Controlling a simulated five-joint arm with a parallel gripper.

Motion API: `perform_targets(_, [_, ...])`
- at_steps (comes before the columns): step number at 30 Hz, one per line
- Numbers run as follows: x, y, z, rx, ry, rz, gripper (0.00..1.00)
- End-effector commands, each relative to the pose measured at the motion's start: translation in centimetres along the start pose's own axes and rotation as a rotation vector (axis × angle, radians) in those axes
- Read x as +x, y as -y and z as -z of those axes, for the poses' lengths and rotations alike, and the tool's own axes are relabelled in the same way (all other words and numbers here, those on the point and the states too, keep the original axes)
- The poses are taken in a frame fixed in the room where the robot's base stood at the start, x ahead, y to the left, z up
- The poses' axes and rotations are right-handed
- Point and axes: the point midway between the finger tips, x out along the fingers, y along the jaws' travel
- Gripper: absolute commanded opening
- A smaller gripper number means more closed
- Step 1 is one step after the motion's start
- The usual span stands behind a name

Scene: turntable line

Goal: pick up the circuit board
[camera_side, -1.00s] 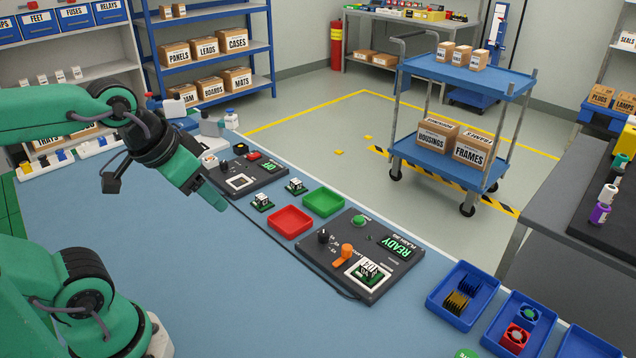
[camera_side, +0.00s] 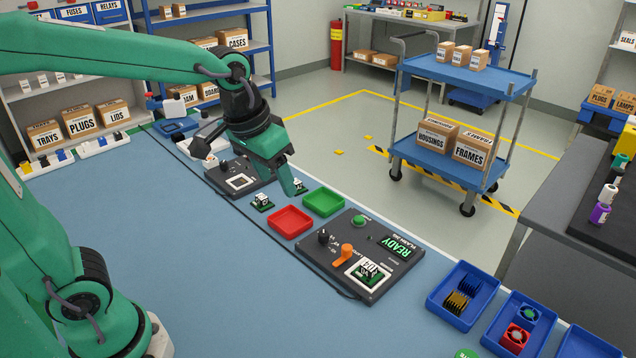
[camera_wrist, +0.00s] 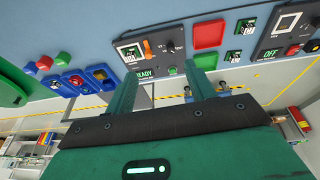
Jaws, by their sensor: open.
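Two small green circuit boards with white labels lie on the blue bench, a nearer board (camera_side: 262,202) and a farther board (camera_side: 299,186). Both also show in the wrist view, one (camera_wrist: 247,25) above the other (camera_wrist: 233,57). A third board (camera_side: 369,273) sits in the white-framed socket of the READY unit (camera_side: 334,267); it shows in the wrist view too (camera_wrist: 131,54). My gripper (camera_side: 290,190) is open, in front of or above the farther board in the side view, partly covering it. In the wrist view, nothing is between my fingers (camera_wrist: 160,70).
A red tray (camera_side: 290,222) and a green tray (camera_side: 323,202) lie between the boards and the READY unit, which has an orange lever (camera_side: 345,252). Another dark unit (camera_side: 217,172) with an empty frame is behind my gripper. Blue bins (camera_side: 436,300) stand right.

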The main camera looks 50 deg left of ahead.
Motion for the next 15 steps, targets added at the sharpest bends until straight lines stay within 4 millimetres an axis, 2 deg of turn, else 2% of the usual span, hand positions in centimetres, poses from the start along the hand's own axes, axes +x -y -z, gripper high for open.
perform_targets(6, [2.8,-2.2,3.0,0.001,0.070,-0.001,0.55])
perform_targets(15, [7.6,-5.5,6.2,0.001,0.157,0.007,0.55])
